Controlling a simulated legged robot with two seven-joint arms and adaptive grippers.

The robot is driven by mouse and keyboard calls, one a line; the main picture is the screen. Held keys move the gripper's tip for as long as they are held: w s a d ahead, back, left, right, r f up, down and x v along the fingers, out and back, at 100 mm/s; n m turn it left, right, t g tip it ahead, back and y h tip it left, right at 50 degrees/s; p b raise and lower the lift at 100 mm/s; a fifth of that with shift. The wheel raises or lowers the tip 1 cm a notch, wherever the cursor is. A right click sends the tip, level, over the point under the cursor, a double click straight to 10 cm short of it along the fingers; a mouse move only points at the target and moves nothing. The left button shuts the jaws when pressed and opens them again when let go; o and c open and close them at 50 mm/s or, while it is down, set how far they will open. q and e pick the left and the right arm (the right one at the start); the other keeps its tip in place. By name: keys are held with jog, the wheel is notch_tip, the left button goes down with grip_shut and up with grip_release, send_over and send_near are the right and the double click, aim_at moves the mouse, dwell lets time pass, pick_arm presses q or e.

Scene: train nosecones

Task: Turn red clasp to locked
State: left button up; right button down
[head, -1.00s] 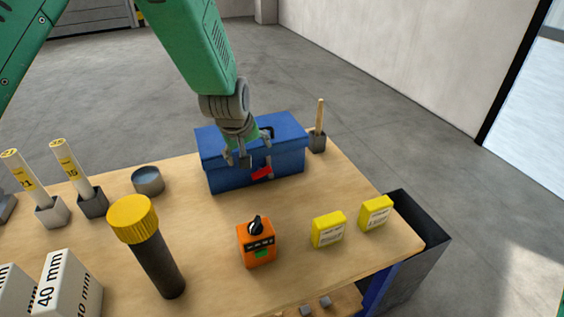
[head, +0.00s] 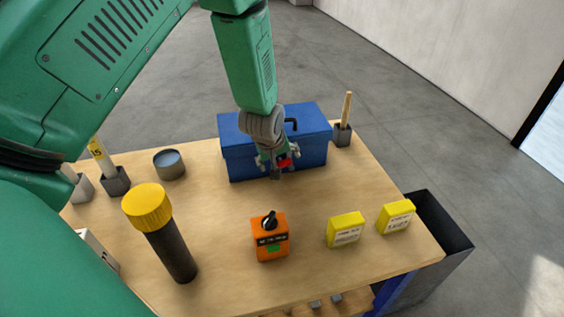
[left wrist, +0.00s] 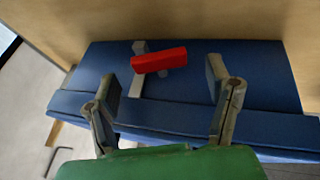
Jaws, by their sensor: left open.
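The red clasp (left wrist: 159,61) is on the front of the blue toolbox (head: 240,165). In the left wrist view it lies crosswise, slightly tilted, over a grey metal strip (left wrist: 137,82). In the head view the clasp (head: 284,162) shows as a small red patch beside my gripper. My left gripper (head: 278,170) is in front of the toolbox, pointing down at the clasp. In the left wrist view its two fingers (left wrist: 163,85) are open and apart, with the clasp just beyond and between them. Whether they touch it is not clear. My right gripper is not in view.
An orange box with a black knob (head: 270,240) stands in front of the toolbox. Two yellow boxes (head: 345,230) stand at right. A yellow-capped black cylinder (head: 160,232) and a round grey tin (head: 169,165) stand at left. A dark bin (head: 440,240) is beyond the table's right edge.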

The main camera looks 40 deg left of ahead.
aim_at(281, 163)
pick_arm(q)
jog(key=shift+x, duration=1.45)
jog(key=shift+c, duration=0.4)
jog(key=c, duration=1.1)
jog(key=shift+d+g+y+p, duration=0.1)
jog(key=shift+g+y+p, duration=0.4)
jog(key=o, duration=1.2)
